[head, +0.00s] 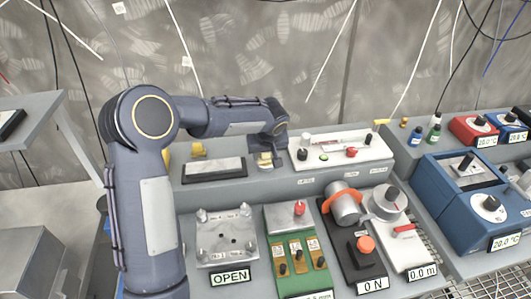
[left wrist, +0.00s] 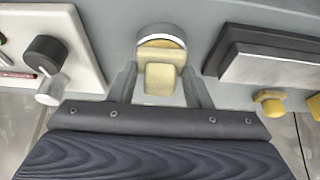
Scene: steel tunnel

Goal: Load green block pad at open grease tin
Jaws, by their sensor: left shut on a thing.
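My left gripper (head: 268,160) reaches over the back shelf, between the dark slab and the white panel. In the left wrist view its two fingers (left wrist: 160,88) are shut on a pale yellow pad (left wrist: 159,79). The open grease tin (left wrist: 162,32), round with a silver rim and yellow grease inside, is right beyond the pad. The pad overlaps the tin's near edge in this view; I cannot tell whether they touch. The green block (head: 285,283) stands on the front bench, with several yellow-brown plates and dark knobs. My right gripper is not in view.
A dark slab (head: 213,168) lies left of the gripper, with a yellow piece (head: 198,149) behind it. The white panel (head: 345,150) with knobs is close on the right. A metal plate (head: 226,240) marked OPEN and a force gauge (head: 365,246) stand in front.

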